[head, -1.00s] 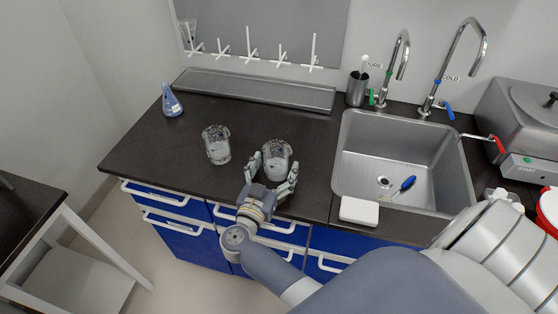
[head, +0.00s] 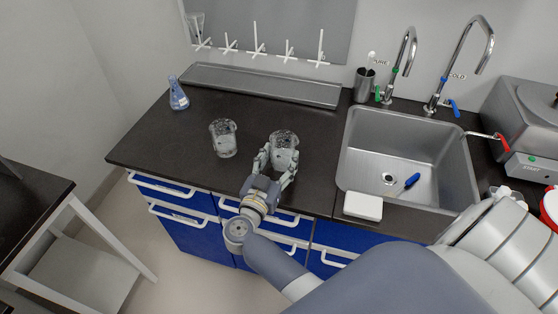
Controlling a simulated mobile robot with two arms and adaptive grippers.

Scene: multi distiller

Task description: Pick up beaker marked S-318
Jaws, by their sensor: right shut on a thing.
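Two glass beakers are over the black counter. One beaker (head: 224,138) stands on the counter to the left of my right gripper, apart from it. My right gripper (head: 279,160) is shut on the other beaker (head: 285,148), with a finger on each side of it. This beaker looks upright; I cannot tell whether its base touches the counter. The markings on both beakers are too small to read, so I cannot tell which is S-318. My left gripper is not in view.
A blue conical flask (head: 178,94) stands at the counter's back left. A metal tray (head: 262,86) lies along the wall below white pegs. A sink (head: 405,155) with two taps is to the right, with a white block (head: 363,206) at its front edge.

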